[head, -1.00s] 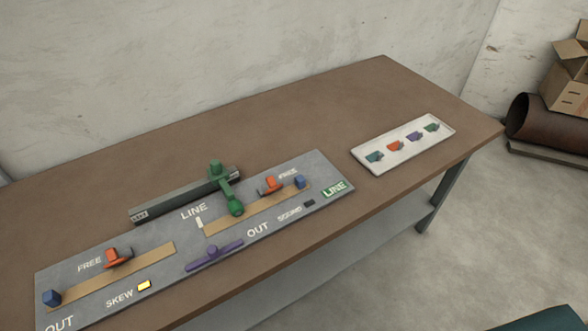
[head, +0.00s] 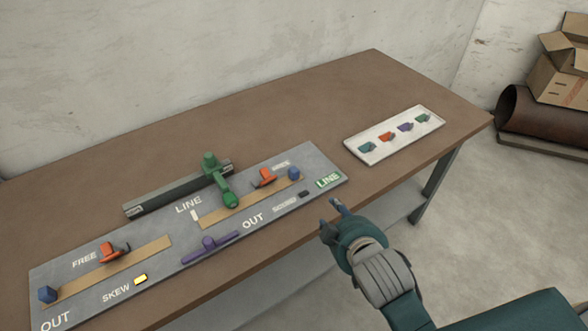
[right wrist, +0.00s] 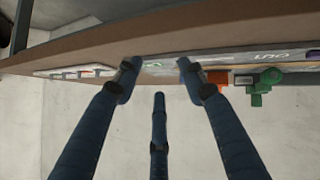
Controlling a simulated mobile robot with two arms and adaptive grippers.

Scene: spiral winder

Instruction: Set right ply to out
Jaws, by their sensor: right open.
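A grey panel (head: 105,250) lies on the brown workbench. Its right ply is a tan strip (head: 240,207) with a blue block (head: 294,173) at its right end and an orange piece (head: 265,177) beside it. The label OUT (head: 253,220) is below this strip, and LINE (head: 188,205) is at its upper left. My right gripper (head: 333,213) is open and empty in front of the bench's front edge, right of the panel. In the right wrist view its fingers (right wrist: 160,75) are spread apart. My left gripper is not seen.
A purple bar (head: 209,246) lies on the panel's front. The left strip (head: 75,283) has another blue block and orange piece. A white tray (head: 350,153) with several coloured pieces is at the right.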

